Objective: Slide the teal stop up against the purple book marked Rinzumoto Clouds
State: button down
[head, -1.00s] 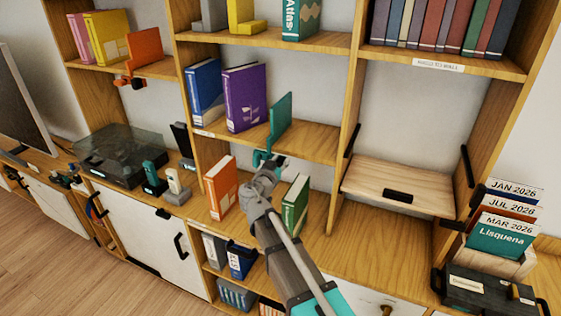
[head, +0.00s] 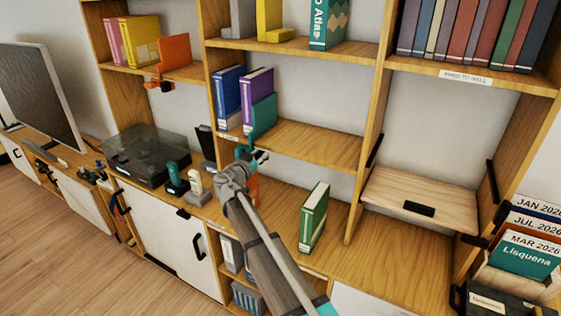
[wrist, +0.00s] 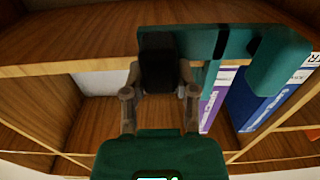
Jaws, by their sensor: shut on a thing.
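The teal stop (head: 263,116) stands upright on the middle shelf, at the right side of the purple book (head: 257,84). In the head view its plate covers the lower right of that book, and no gap shows. The stop (wrist: 205,42) also spans the top of the wrist view, with the purple book (wrist: 217,90) right beside its plate; only part of the lettering shows, including "Clouds". My gripper (head: 254,156) is at the shelf's front edge, shut on the stop's dark grip. The fingers (wrist: 160,92) close around that grip in the wrist view.
A blue book (head: 229,97) stands left of the purple one. The shelf (head: 315,143) is bare to the right of the stop. A green book (head: 314,215) stands below on the lower top, and an orange book is mostly hidden behind my arm.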

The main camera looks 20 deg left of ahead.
aim_at(238, 152)
jog(key=a, duration=0.5)
jog(key=w+a, duration=0.1)
jog(key=a, duration=0.1)
jog(key=shift+w+a, duration=0.1)
jog(key=shift+a, duration=0.1)
jog(key=shift+c, duration=2)
grip_release()
jog(key=s+a, duration=0.1)
jog(key=s, duration=1.1)
jog(key=shift+a, duration=0.35)
